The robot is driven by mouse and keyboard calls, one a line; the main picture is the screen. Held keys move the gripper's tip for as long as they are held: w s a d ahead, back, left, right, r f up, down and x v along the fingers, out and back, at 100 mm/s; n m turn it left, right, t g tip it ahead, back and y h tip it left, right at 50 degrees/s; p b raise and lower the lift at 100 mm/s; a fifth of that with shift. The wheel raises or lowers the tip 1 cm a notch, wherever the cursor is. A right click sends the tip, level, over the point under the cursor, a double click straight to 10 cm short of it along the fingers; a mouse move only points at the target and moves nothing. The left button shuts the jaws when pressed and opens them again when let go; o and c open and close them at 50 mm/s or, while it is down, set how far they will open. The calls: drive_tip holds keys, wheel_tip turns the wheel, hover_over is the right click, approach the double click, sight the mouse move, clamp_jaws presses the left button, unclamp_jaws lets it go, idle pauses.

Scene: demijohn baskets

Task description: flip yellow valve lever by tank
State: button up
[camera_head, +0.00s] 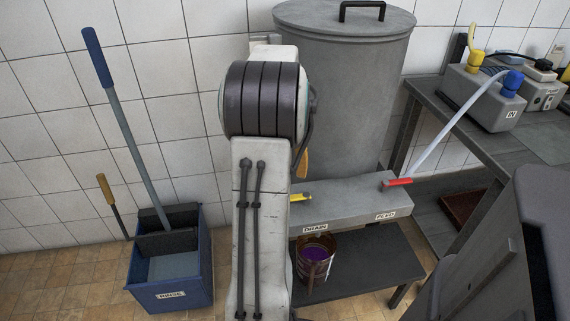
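The yellow valve lever (299,197) sits on top of the grey block (350,197) in front of the large grey tank (352,75), above the DRAIN label (315,228). Its left end is close to the edge of my arm in the picture and may be partly hidden. A red lever (397,182) sits on the same block, near the FEED label (386,215). My arm stands upright in the middle of the view. I cannot make out my gripper or its fingers; the arm may hide them. A small orange-yellow piece (303,164) shows beside the arm, its nature unclear.
A can with purple contents (316,254) stands below the DRAIN label on a dark low shelf (375,262). A blue RINSE bucket (172,292) with a mop stands left. A dark table (478,135) with pump boxes (482,95) stands right. A pale hose (462,112) runs down towards the block.

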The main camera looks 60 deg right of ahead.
drive_tip(key=shift+r, duration=0.6)
idle(0.3)
drive_tip(key=w+a+r+n+t+h+p, duration=0.1)
drive_tip(key=w+a+r+n+p, duration=0.5)
drive_tip(key=a, duration=0.3)
drive_tip(key=w+a+r+n+p, duration=0.35)
drive_tip(key=a+r+n, duration=0.3)
drive_tip(key=a, duration=0.35)
drive_tip(key=s+a+r+n+t+p, duration=0.1)
drive_tip(key=s+a+r+n+p, duration=0.2)
drive_tip(key=a+n, duration=0.5)
drive_tip(key=s+a+r+n+t+y+p, duration=0.1)
drive_tip(key=s+a+r+n+p, duration=0.2)
drive_tip(key=a+r+n+p, duration=0.2)
drive_tip(key=a+n+p, duration=0.1)
drive_tip(key=a+n, duration=0.2)
drive_tip(key=a, duration=0.2)
drive_tip(key=shift+a+r, duration=0.35)
